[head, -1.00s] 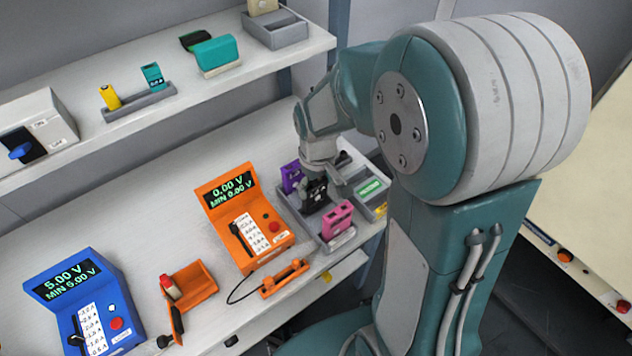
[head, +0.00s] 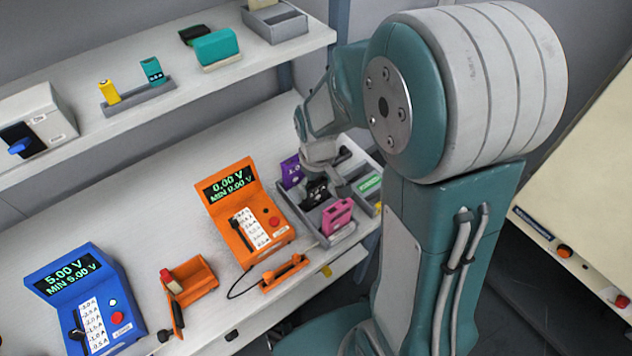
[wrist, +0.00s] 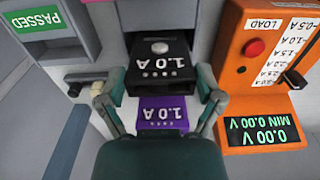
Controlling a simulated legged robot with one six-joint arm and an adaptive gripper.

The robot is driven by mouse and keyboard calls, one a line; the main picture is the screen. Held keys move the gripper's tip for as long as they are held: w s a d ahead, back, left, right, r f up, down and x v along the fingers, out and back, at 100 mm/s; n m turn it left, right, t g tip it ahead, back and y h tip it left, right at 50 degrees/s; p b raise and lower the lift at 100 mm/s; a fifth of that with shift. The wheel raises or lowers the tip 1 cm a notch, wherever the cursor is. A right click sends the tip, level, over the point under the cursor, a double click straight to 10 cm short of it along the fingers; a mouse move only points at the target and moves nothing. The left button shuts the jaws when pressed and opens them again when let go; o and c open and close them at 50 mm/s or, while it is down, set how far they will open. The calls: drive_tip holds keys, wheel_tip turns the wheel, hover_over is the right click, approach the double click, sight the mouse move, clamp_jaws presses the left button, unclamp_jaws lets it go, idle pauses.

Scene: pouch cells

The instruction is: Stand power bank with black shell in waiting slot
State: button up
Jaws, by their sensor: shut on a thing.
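The black-shelled power bank (wrist: 160,62), marked 1.0 A with a round button, is between the fingers of my gripper (wrist: 158,95) in the wrist view. My gripper is shut on it. In the head view my gripper (head: 318,178) is low over the grey slotted tray (head: 312,226), with the black power bank (head: 316,192) just under it, between a purple power bank (head: 290,172) and a pink one (head: 338,215). The purple one also shows in the wrist view (wrist: 161,113). Whether the black bank's lower end touches the slot floor is hidden.
An orange load tester (head: 248,215) reading 0.00 V stands left of the tray. A bin labelled PASSED (wrist: 53,27) is on the tray's other side. A blue tester (head: 85,300) is farther left. A shelf (head: 240,72) runs above the bench.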

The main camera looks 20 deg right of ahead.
drive_tip(key=shift+f, duration=0.65)
drive_tip(key=o, duration=0.9)
wheel_tip(320, 180, up, 12)
drive_tip(key=shift+s, duration=0.1)
drive_tip(key=s+r+m+t, duration=0.3)
drive_tip(key=s+r+t, duration=0.2)
drive_tip(key=s, duration=0.9)
wheel_tip(320, 180, up, 4)
drive_tip(key=shift+f+m, duration=0.2)
drive_tip(key=shift+m, duration=0.1)
